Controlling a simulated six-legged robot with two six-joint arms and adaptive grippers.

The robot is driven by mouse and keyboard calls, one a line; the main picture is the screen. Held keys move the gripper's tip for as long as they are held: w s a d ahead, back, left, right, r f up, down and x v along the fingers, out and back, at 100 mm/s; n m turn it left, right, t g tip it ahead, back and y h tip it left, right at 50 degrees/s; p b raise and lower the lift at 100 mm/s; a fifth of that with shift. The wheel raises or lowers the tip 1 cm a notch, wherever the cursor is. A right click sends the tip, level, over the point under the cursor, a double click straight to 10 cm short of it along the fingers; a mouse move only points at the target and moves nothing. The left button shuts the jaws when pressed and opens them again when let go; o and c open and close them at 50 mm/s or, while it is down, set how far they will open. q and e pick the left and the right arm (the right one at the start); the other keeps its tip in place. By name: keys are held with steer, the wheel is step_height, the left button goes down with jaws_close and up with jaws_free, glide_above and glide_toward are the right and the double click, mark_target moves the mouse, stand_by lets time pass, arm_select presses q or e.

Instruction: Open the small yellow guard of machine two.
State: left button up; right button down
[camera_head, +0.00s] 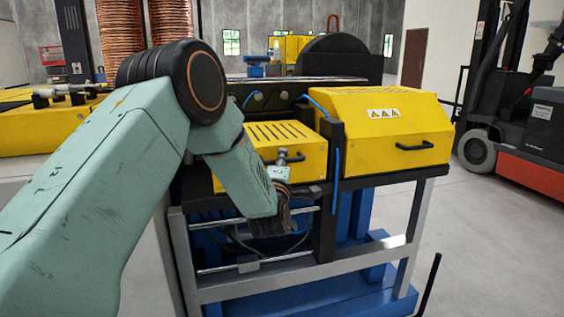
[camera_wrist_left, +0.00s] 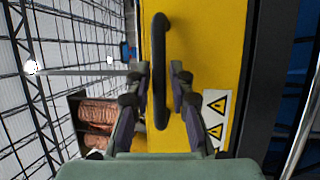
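The small yellow guard (camera_head: 262,134) of the machine has a slotted top and is shut, left of a larger yellow guard. My left arm comes in from the left and partly hides its front. My left gripper (camera_head: 284,156) is at the front of the small guard, by its black handle (camera_head: 299,158). In the left wrist view, my left gripper (camera_wrist_left: 160,75) is open, with one finger on each side of the black handle (camera_wrist_left: 161,110). Small gaps show between the fingers and the handle. The yellow face (camera_wrist_left: 205,45) lies behind it. My right gripper is not in view.
The larger yellow guard (camera_head: 375,117), with warning triangles and its own handle, is shut on the right. A black post (camera_head: 327,190) with a blue hose stands between the guards. A forklift (camera_head: 520,120) stands at the right. Grey floor is clear in front of it.

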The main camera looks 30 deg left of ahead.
arm_select(q)
steer(key=shift+w+d, duration=0.15)
steer(key=shift+d, duration=0.2)
steer(key=c, duration=0.3)
steer(key=shift+a, duration=0.3)
jaws_close()
steer(key=shift+d, duration=0.1)
steer(key=shift+r, duration=0.15)
